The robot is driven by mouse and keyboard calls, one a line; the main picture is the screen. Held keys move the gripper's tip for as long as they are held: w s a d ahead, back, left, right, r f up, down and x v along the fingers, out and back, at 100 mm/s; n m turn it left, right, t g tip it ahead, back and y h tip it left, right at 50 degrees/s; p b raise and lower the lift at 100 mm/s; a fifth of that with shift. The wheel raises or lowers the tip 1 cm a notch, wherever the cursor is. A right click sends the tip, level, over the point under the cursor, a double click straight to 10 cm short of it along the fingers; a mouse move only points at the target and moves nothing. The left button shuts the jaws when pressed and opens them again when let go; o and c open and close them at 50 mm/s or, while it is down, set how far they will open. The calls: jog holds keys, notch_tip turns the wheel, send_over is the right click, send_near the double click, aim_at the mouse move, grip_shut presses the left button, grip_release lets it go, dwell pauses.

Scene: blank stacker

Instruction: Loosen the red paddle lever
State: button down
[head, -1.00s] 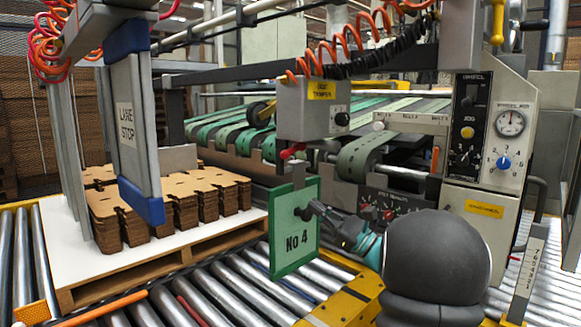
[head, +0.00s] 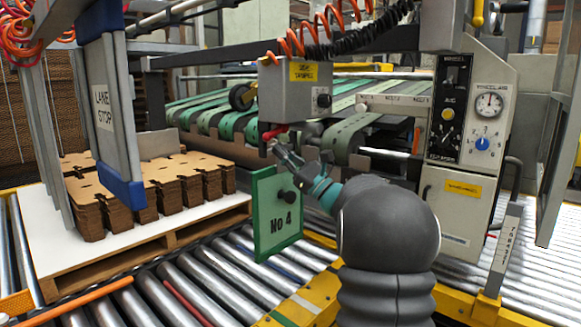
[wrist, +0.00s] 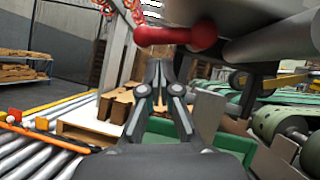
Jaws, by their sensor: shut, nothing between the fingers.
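The red paddle lever (head: 273,132) sticks out at the lower left under the grey control box (head: 292,93). In the wrist view the red lever (wrist: 178,36) is large, lying nearly level across the top, with a round knob at each end. My gripper (head: 276,150) is shut and empty, just below the lever in the head view. In the wrist view my gripper's fingertips (wrist: 160,70) meet below the lever, with a visible gap in the picture. I cannot tell the exact depth between them.
A green "No 4" sign (head: 265,240) hangs just below my gripper. A pallet (head: 160,252) with cardboard stacks stands left on rollers. Green belts (head: 208,133) run behind. A control panel (head: 470,120) stands right. Orange and black coiled hoses hang above the box.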

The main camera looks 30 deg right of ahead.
jog(key=shift+w+a+r, duration=0.1)
jog(key=shift+a+r, duration=0.15)
jog(key=shift+r, duration=0.45)
jog(key=shift+r, duration=0.1)
jog(key=shift+a+r, duration=0.3)
jog(key=shift+r, duration=0.3)
jog(key=s+d+f+b, duration=0.2)
jog(key=s+d+f, duration=0.3)
jog(key=s+f, duration=0.3)
notch_tip(320, 180, down, 2)
jog(key=shift+f, duration=0.1)
